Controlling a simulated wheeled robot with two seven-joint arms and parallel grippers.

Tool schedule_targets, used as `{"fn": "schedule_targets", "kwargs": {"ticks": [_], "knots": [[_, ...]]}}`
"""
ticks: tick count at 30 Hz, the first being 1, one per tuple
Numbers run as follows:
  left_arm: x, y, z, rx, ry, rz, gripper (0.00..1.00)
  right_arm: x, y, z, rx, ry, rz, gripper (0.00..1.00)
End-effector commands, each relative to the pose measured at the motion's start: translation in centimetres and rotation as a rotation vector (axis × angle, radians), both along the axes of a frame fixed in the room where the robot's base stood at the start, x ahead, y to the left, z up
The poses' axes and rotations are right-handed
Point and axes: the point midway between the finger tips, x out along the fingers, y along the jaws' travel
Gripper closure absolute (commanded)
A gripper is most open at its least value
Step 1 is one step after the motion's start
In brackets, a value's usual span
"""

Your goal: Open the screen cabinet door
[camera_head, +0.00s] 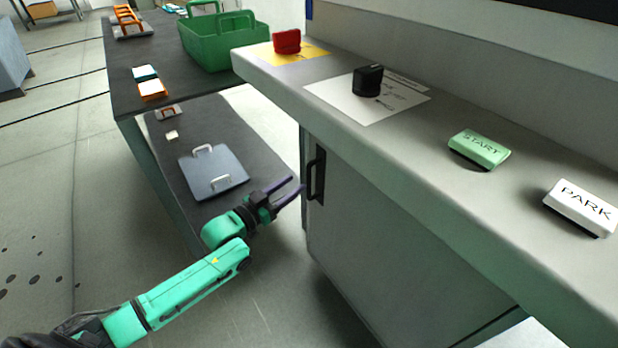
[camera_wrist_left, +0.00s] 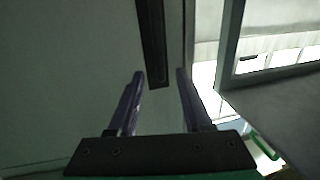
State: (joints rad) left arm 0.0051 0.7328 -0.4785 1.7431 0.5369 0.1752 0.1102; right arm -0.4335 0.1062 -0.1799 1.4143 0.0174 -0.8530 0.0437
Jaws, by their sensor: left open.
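The screen cabinet door (camera_head: 370,250) is a grey panel under the console ledge, and it looks shut. Its black upright handle (camera_head: 317,174) is near the door's left edge. My left gripper (camera_head: 297,187) is open and empty, just left of the handle, with its purple fingers pointing toward it. In the left wrist view, the dark handle (camera_wrist_left: 153,45) stands ahead, between and beyond the open fingertips (camera_wrist_left: 160,75). I cannot tell whether a finger touches it. My right gripper is in neither view.
The console ledge (camera_head: 420,150) overhangs the door and carries a red knob (camera_head: 287,41), a black knob (camera_head: 367,80), a green START button (camera_head: 480,148) and a white PARK button (camera_head: 582,207). A dark bench (camera_head: 140,60) with a green crate (camera_head: 215,45) stands left. Floor is clear at lower left.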

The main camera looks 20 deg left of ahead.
Motion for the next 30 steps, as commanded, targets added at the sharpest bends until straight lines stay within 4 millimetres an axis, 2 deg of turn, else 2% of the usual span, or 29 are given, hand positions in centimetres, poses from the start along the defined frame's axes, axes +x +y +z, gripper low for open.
{"fn": "schedule_targets", "kwargs": {"ticks": [3, 9, 18, 22, 30], "knots": [[2.8, -1.5, -0.1, -0.002, -0.004, 0.0, 0.5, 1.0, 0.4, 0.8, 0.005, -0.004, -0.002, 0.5], [5.8, -3.1, -0.2, 0.0, 0.0, 0.0, 0.5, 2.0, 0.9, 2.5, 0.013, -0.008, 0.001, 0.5], [6.2, -3.4, -0.1, 0.002, 0.001, 0.0, 0.5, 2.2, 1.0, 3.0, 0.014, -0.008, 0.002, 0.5], [6.2, -3.4, -0.1, 0.002, 0.001, 0.0, 1.0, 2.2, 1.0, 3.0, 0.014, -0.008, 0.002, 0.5], [6.2, -3.4, -0.1, 0.002, 0.001, 0.0, 1.0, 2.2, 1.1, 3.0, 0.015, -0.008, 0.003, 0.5]]}}
